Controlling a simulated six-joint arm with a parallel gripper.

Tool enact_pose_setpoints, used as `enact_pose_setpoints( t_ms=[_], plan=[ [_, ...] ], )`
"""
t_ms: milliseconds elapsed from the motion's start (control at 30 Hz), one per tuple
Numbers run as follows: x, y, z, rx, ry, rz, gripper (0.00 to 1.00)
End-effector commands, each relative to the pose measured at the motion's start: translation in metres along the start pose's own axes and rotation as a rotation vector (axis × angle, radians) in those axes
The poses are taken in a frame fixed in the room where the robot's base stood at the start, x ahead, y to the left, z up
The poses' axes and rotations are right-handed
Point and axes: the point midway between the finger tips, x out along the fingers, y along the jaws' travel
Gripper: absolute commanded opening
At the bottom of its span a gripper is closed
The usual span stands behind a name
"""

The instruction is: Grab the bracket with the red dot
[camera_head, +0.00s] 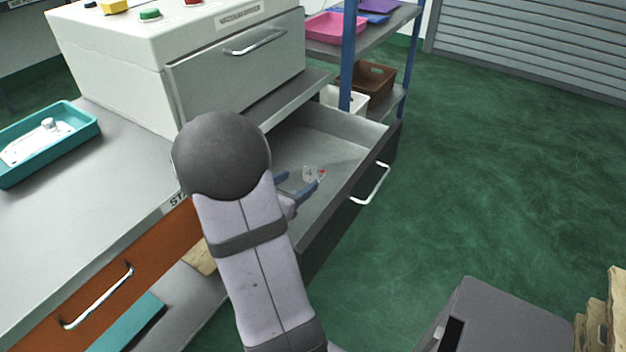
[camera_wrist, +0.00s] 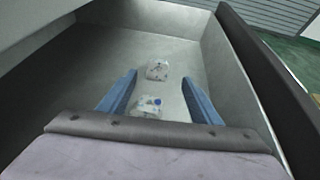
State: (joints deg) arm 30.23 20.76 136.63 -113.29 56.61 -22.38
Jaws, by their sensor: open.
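In the wrist view, two pale castings lie on the drawer floor. The farther one (camera_wrist: 157,70) is between and near the fingertips, and no red dot can be made out on it.
The drawer (camera_head: 345,150) has raised walls on its sides and a white handle (camera_head: 371,185). A white machine (camera_head: 235,75) stands behind and left. A teal tray (camera_head: 75,150) sits on the left worktop. A shelf with a pink tray (camera_head: 335,27) stands behind.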

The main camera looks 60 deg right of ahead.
Motion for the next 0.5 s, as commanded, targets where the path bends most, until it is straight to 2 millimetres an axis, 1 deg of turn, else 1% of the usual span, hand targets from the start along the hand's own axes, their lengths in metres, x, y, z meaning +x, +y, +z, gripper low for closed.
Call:
enact_pose_setpoints(
  t_ms=[33, 167, 400, 500],
  plan=[
    [0.002, 0.001, -0.003, -0.004, 0.002, 0.005, 0.58],
    [0.004, 0.002, -0.003, -0.005, 0.003, 0.008, 0.58],
    [0.021, 0.002, -0.003, -0.004, 0.003, 0.006, 0.58],
    [0.023, 0.003, -0.002, -0.004, 0.002, 0.008, 0.58]
  ],
)
